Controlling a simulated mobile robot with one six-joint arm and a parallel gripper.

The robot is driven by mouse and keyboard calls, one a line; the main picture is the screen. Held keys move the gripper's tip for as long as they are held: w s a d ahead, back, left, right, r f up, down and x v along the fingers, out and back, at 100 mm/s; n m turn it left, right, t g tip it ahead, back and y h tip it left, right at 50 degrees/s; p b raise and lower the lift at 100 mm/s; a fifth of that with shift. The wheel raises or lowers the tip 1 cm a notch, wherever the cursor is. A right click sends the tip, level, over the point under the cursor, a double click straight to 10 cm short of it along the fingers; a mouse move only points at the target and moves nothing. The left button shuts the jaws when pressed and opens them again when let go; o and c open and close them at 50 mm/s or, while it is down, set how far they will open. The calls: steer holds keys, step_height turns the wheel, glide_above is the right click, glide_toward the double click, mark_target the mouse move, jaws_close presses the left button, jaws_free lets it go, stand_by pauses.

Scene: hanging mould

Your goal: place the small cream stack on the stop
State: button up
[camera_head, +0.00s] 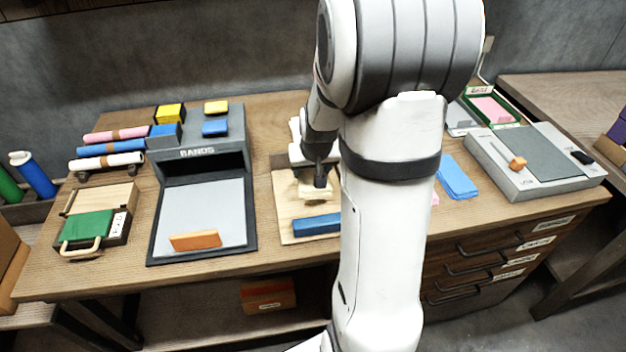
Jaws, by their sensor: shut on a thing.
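My gripper (318,182) is over a light wooden board (288,208) in the middle of the table, partly hidden by my arm. It is shut on the small cream stack (313,192), which shows just below and around the fingers. I cannot tell whether the stack touches the board. A blue bar (316,224) lies across the front of the board, a little nearer than the stack. An orange block (195,240) lies at the front of the grey BANDS tray (203,208). No part is clearly marked as the stop.
My arm hides the table right of the board. Blue sheets (456,178) and a grey panelled unit (535,165) lie further right. At left are rolls (107,161) and a green-topped case (86,227). Yellow and blue blocks (215,128) sit on the tray's back housing.

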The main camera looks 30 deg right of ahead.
steer(key=shift+s+f, duration=0.1)
steer(key=shift+f, duration=1.95)
steer(key=shift+f, duration=0.1)
steer(key=o, duration=1)
